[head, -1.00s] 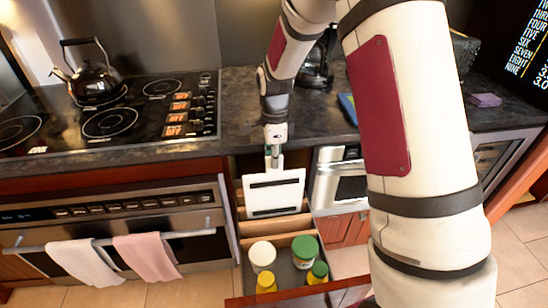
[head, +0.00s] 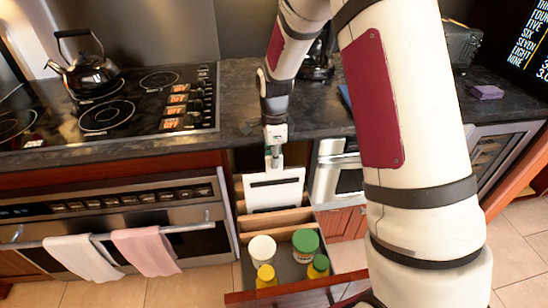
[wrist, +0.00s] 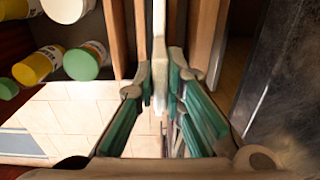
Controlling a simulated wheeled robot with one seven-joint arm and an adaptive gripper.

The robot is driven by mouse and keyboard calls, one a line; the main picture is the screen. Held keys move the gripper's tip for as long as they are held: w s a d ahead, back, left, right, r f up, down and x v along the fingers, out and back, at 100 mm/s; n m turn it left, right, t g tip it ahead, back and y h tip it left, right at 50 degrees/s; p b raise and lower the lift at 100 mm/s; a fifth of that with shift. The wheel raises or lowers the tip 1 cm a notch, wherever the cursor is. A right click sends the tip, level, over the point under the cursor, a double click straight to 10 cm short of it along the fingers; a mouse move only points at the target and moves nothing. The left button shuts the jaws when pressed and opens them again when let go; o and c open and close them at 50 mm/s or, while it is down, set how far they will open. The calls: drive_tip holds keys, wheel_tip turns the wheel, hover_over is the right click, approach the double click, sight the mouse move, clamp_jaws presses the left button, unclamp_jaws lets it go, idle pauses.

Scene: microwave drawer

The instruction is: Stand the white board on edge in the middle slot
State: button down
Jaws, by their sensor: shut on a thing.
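The white board (head: 276,194) is upright over the open drawer, its top edge in my gripper (head: 274,168). Its lower part is hidden behind a wooden divider (head: 277,219), so the bottom edge does not show. In the wrist view the board (wrist: 159,50) is seen edge-on between my shut fingers (wrist: 161,84).
The counter edge (head: 235,143) is close behind my gripper. An oven with towels (head: 145,250) is at left.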

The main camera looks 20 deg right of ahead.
drive_tip(key=shift+f, duration=0.15)
drive_tip(key=shift+f+b, duration=0.55)
drive_tip(key=shift+f, duration=0.55)
drive_tip(key=c, duration=1)
unclamp_jaws()
drive_tip(key=shift+c, duration=0.2)
drive_tip(key=shift+r, duration=0.1)
drive_tip(key=shift+r+p, duration=1.65)
drive_tip(key=shift+r, duration=1.8)
drive_tip(key=shift+s+f, duration=0.1)
drive_tip(key=shift+s, duration=0.05)
